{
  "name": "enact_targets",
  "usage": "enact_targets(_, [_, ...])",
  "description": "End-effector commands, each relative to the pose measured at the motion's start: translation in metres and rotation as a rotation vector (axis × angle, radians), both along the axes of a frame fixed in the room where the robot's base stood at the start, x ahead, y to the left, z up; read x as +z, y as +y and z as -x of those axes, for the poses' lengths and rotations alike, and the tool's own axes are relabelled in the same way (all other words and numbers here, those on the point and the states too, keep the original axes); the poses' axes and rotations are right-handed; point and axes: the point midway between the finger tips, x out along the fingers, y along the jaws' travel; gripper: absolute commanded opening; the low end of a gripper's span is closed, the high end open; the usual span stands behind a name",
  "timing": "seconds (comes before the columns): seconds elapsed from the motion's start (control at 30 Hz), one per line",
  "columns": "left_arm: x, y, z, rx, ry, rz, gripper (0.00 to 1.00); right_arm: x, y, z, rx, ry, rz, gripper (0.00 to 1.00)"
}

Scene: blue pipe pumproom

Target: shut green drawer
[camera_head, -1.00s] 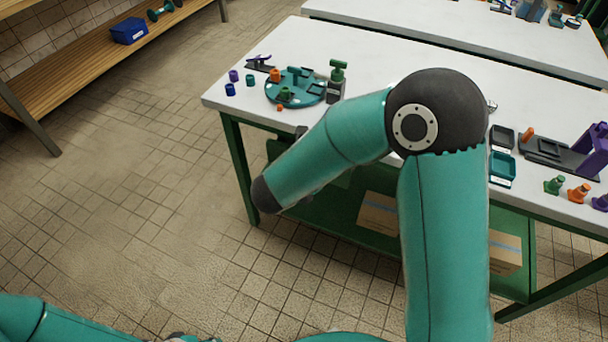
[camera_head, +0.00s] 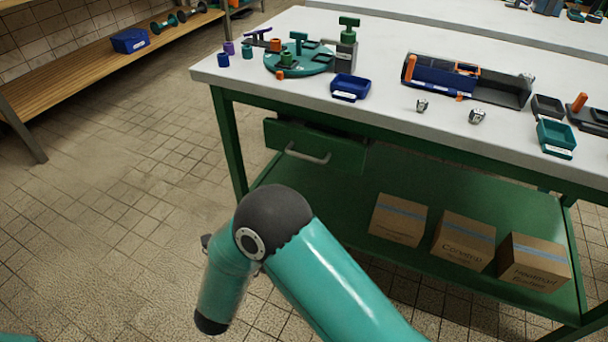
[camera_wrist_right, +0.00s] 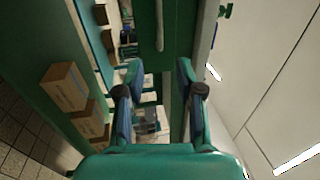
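The green drawer (camera_head: 330,151) sits under the left part of the white-topped workbench in the head view. It stands partly open, with a dark gap above its front and a pale bar handle (camera_head: 307,156). In the right wrist view, turned sideways, the drawer front (camera_wrist_right: 176,30) is at the top, with its handle (camera_wrist_right: 159,25) ahead of the fingers. My right gripper (camera_wrist_right: 158,88) is open and empty, apart from the drawer. In the head view it is mostly hidden behind my arm, low in front of the bench. My left gripper is out of view.
The bench top (camera_head: 385,100) holds a teal round fixture (camera_head: 300,62), a blue tray (camera_head: 350,87) and a blue toolbox (camera_head: 445,75). Cardboard boxes (camera_head: 465,243) stand on the lower green shelf. A green bench leg (camera_head: 229,140) is left of the drawer. The tiled floor at left is clear.

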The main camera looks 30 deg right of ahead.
Motion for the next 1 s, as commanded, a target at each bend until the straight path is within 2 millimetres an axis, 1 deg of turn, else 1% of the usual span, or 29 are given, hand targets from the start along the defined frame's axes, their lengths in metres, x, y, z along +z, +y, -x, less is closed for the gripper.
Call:
enact_targets(0.03, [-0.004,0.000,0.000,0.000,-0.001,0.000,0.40,-0.004,0.002,0.000,0.004,-0.002,0.000,0.37])
enact_targets(0.13, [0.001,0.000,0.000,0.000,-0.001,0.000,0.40,-0.001,-0.001,-0.002,0.006,-0.003,-0.001,0.37])
enact_targets(0.27, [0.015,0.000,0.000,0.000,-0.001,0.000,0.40,0.005,-0.010,-0.009,0.003,-0.001,-0.002,0.37])
enact_targets(0.37, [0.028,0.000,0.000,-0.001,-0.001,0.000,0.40,0.009,-0.022,-0.017,0.000,0.000,-0.002,0.37])
enact_targets(0.4, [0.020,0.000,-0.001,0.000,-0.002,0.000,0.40,0.003,-0.028,-0.022,0.001,-0.003,-0.004,0.37])
enact_targets(0.43, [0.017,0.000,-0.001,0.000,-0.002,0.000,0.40,0.004,-0.034,-0.026,-0.001,-0.004,-0.005,0.37])
enact_targets(0.8, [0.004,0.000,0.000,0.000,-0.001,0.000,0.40,0.018,-0.095,-0.074,0.000,-0.005,-0.004,0.37])
enact_targets(1.0, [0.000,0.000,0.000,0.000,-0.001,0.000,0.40,0.024,-0.118,-0.093,0.002,-0.004,-0.004,0.37])
